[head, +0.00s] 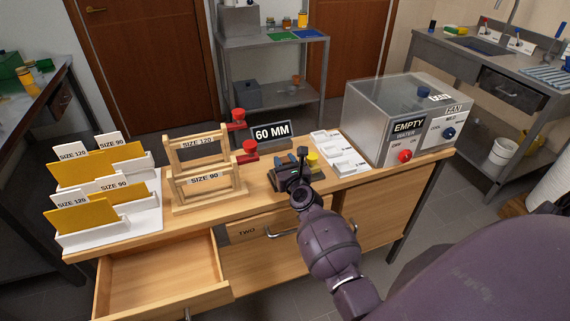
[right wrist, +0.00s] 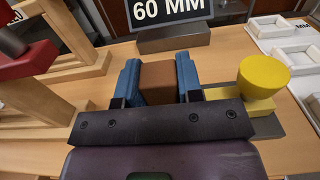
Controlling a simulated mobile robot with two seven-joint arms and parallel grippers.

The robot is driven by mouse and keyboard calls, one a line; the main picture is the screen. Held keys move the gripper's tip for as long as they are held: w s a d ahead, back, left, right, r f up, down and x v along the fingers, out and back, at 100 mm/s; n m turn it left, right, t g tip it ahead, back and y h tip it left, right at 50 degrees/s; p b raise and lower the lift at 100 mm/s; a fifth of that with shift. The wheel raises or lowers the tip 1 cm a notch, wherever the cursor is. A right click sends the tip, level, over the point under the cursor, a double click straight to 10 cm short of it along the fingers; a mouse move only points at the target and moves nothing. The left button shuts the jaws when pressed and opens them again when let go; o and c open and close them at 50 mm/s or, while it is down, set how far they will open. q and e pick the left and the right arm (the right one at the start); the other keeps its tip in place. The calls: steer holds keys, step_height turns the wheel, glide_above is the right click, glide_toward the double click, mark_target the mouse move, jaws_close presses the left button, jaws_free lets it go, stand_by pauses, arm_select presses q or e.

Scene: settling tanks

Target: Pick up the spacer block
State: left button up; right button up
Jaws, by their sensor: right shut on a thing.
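My right gripper (head: 298,156) reaches over the wooden bench, beside a yellow knob. In the right wrist view its two blue fingers (right wrist: 158,72) are shut on a brown block (right wrist: 158,84), which I take to be the spacer block. The block sits between the fingers, and its underside is hidden, so I cannot tell whether it is clear of what lies below. In the head view the gripper and wrist hide the block. My left gripper is in neither view.
The yellow knob (right wrist: 263,75) stands close right of the gripper. A "60 MM" sign (head: 272,133), white trays (head: 347,162) and a clear-lidded tank (head: 385,128) are behind and right. Wooden frames (head: 207,185) with red knobs stand left. A drawer (head: 160,275) is open at front left.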

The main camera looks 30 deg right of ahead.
step_height(320, 180, up, 5)
steer(key=p, duration=0.4)
steer(key=shift+r+p, duration=0.65)
steer(key=shift+p, duration=0.05)
steer(key=shift+r+p, duration=0.35)
steer(key=shift+r, duration=0.75)
steer(key=s+a+r+n+g+y+b, duration=0.1)
steer(key=s+a+r+n+y+b, duration=0.1)
steer(key=s+a+r+n+y, duration=0.45)
steer(key=s+a+r+n+g+y+b, duration=0.1)
steer(key=s+a+r+n+y, duration=0.15)
steer(key=s+a+y, duration=0.7)
steer(key=m+t+h+p, duration=0.25)
steer(key=m+h, duration=0.55)
steer(key=h, duration=0.7)
glide_above(284, 159)
steer(key=f, duration=0.5)
steer(key=a+f, duration=0.1)
steer(key=f, duration=0.2)
steer(key=shift+s+f, duration=0.1)
steer(key=shift+s, duration=0.15)
steer(key=shift+w+d+f+m+g+h, duration=0.25)
steer(key=shift+d+f+m+h, duration=0.15)
steer(key=shift+d+m+h, duration=0.15)
